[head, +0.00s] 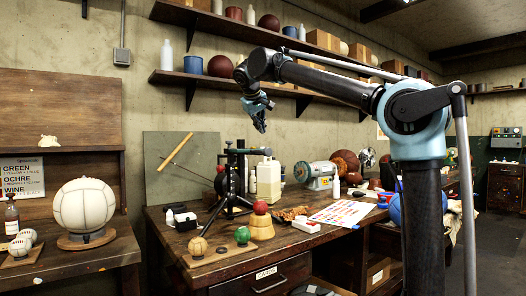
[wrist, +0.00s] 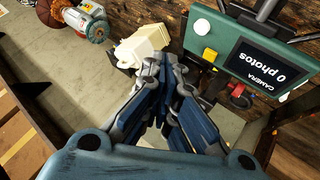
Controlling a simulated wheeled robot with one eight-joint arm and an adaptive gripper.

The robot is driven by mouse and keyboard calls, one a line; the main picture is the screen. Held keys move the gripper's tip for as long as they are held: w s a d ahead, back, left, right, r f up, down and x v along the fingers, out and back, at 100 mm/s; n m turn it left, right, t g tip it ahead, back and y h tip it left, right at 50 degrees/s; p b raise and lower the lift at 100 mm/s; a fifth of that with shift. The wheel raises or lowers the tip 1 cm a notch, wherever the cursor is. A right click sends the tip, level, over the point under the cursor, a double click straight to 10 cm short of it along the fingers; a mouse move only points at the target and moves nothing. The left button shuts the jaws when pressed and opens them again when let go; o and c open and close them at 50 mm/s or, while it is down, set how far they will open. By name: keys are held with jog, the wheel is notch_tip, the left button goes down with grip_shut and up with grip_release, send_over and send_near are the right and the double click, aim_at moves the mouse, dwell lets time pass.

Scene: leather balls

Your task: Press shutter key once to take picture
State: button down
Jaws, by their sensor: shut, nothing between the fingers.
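The camera (wrist: 232,48) is a green box with a dark screen reading "CAMERA 0 photos", at the upper right of the wrist view. A white round key (wrist: 203,27) and a smaller yellow key (wrist: 209,54) sit on its face; I cannot tell which is the shutter key. In the head view the camera's black tripod (head: 231,180) stands on the workbench. My gripper (head: 260,127) is above the tripod, pointing down. In the wrist view my gripper (wrist: 152,58) is shut and empty, left of the keys and apart from them.
A cream jug (head: 268,181) stands just right of the tripod, with a grinder (head: 315,175) beyond it. Balls, a colour chart (head: 342,213) and small boxes lie on the workbench (head: 290,246). Shelves with pots and balls line the wall. The air around my gripper looks clear.

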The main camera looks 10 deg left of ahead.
jog(key=shift+f, duration=2)
jog(key=shift+f, duration=0.75)
dwell(0.8)
jog(key=shift+r, duration=0.8)
jog(key=shift+r, duration=2.5)
